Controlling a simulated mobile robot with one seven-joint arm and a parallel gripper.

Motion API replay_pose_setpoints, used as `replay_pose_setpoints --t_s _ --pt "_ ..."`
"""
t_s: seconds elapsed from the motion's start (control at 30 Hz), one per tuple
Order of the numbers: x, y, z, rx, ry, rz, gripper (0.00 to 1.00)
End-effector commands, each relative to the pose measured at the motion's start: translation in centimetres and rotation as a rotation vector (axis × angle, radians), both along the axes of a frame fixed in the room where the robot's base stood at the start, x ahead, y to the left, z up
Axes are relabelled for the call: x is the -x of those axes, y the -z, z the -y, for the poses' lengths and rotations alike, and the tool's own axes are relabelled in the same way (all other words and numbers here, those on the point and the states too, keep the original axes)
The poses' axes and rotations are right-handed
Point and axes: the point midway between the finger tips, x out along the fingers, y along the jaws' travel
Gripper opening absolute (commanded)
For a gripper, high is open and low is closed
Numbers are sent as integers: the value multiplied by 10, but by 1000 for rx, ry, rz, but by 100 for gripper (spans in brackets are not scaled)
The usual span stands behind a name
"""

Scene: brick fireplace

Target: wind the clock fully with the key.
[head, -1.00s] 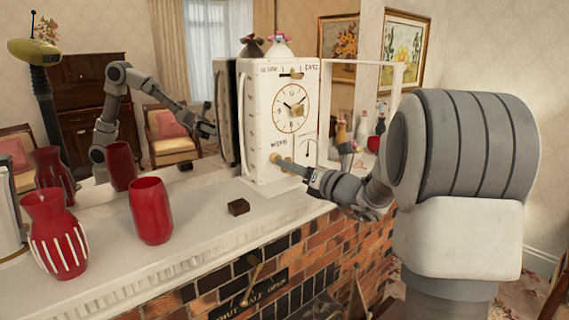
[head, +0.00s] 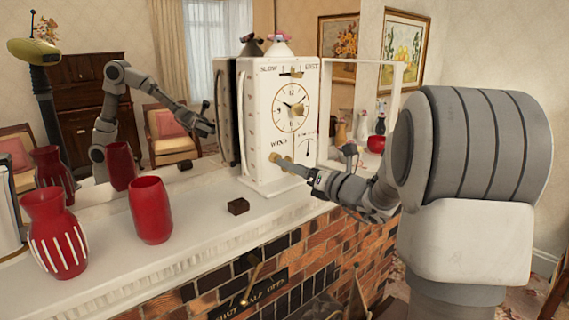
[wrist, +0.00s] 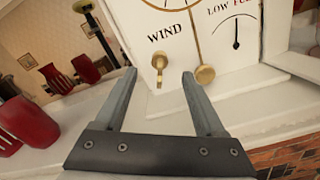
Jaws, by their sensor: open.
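The white clock (head: 260,125) stands on the mantel with its face towards me. The brass winding key (wrist: 159,62) sticks out below the word WIND. In the wrist view it appears between the fingers of my gripper (wrist: 159,74), which are open and apart from it. A brass pendulum bob (wrist: 204,74) hangs just right of the key, close to the right fingertip. The LOW–FULL gauge (wrist: 236,30) has its needle about upright. In the head view my gripper (head: 292,166) is at the lower front of the clock; its fingertips are too small to make out.
Two red vases (head: 151,210) (head: 55,235) and a small dark block (head: 238,206) stand on the white mantel (head: 195,225) left of the clock. A mirror behind reflects the room. A red round object (head: 376,144) is at the right. The brick front drops away below.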

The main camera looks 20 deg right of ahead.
Motion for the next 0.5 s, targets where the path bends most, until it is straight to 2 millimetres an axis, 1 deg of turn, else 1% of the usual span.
replay_pose_setpoints --t_s 0.5 --pt "29 0 13 0 2 0 72"
